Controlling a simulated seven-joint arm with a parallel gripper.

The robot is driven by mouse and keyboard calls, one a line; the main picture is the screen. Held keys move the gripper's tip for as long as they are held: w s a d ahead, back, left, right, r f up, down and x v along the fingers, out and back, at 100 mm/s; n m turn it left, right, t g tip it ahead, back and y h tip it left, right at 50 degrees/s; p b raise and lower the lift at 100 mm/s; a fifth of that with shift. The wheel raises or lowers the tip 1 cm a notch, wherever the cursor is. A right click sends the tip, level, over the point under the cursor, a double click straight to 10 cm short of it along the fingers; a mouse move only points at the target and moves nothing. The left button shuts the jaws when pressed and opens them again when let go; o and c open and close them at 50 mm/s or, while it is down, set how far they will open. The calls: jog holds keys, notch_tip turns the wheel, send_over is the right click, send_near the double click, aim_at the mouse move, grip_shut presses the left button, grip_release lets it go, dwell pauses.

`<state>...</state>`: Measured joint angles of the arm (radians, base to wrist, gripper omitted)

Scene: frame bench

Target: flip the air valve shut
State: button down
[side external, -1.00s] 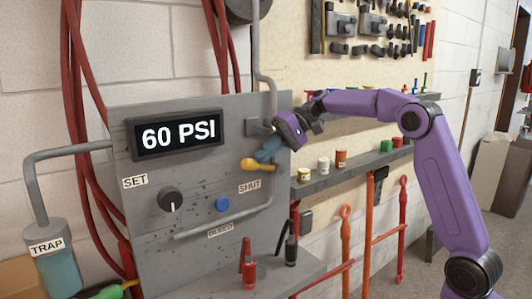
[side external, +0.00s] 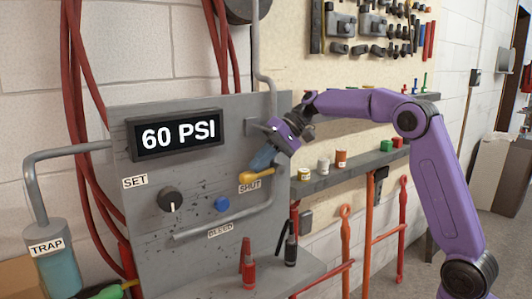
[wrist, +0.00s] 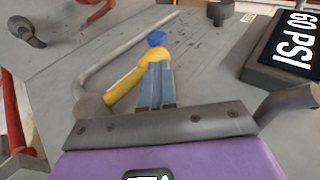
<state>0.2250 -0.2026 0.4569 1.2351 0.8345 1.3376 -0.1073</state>
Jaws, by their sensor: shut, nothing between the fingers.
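The air valve's yellow handle (side external: 256,175) is on the right part of the grey panel. In the wrist view the closed fingers (wrist: 156,82) lie right beside the yellow handle (wrist: 124,88). Contact cannot be told for certain.
The panel has a 60 PSI display (side external: 178,135), a SET knob (side external: 171,199), a blue button (side external: 222,203) and a BLEED pipe (side external: 215,224). Red and black tools (side external: 248,262) stand below. A shelf (side external: 330,180) with small pots is at the right.

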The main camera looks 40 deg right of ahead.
jog(key=shift+a+f, duration=0.1)
jog(key=a+r+v, duration=0.2)
jog(key=v, duration=1.2)
jog(key=s+a+f+n+g+h, duration=0.2)
jog(key=s+a+f+n, duration=0.45)
jog(key=s, duration=0.35)
jog(key=s+a+f+n+g+h, duration=0.1)
jog(key=s+a+f+n+h, duration=0.1)
jog(key=s+a+f+n, duration=0.5)
jog(key=s+d+f+h, duration=0.1)
jog(key=s+d+f, duration=0.2)
jog(key=s, duration=0.4)
jog(key=s+d+f+h, duration=0.2)
jog(key=s+d+f, duration=0.2)
jog(key=s+f, duration=0.2)
jog(key=s+d+f+t+h, duration=0.1)
jog(key=s+d+f, duration=0.2)
jog(key=s, duration=0.6)
jog(key=shift+s+d+f+h, duration=0.3)
jog(key=shift+s+f+h, duration=0.1)
jog(key=shift+f, duration=0.45)
